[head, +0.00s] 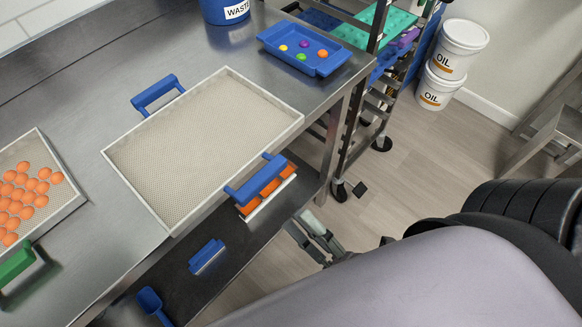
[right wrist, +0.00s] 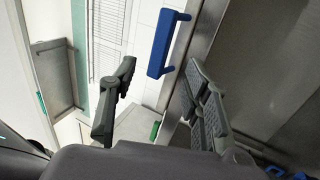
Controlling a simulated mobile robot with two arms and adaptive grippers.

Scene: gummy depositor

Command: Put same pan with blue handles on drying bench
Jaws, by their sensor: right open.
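The pan with blue handles (head: 225,98) is a large, shallow, empty rectangular tray with a pale mesh floor. It lies on the steel bench. One blue handle (head: 158,92) is on its far side and the other (head: 256,181) on its near side, by the bench's front edge. My right gripper (head: 316,238) is in front of the bench, to the right of the near handle and apart from it. In the right wrist view its two fingers (right wrist: 158,108) are spread and empty, with a blue handle (right wrist: 164,42) ahead of them. My left gripper is out of view.
A tray of orange gummies (head: 27,172) with a green handle (head: 15,264) is at the left. A blue tray (head: 333,66) with several coloured balls and a blue waste bin (head: 225,10) stand behind. A lower shelf holds a blue scoop (head: 151,302). A wheeled rack stands right.

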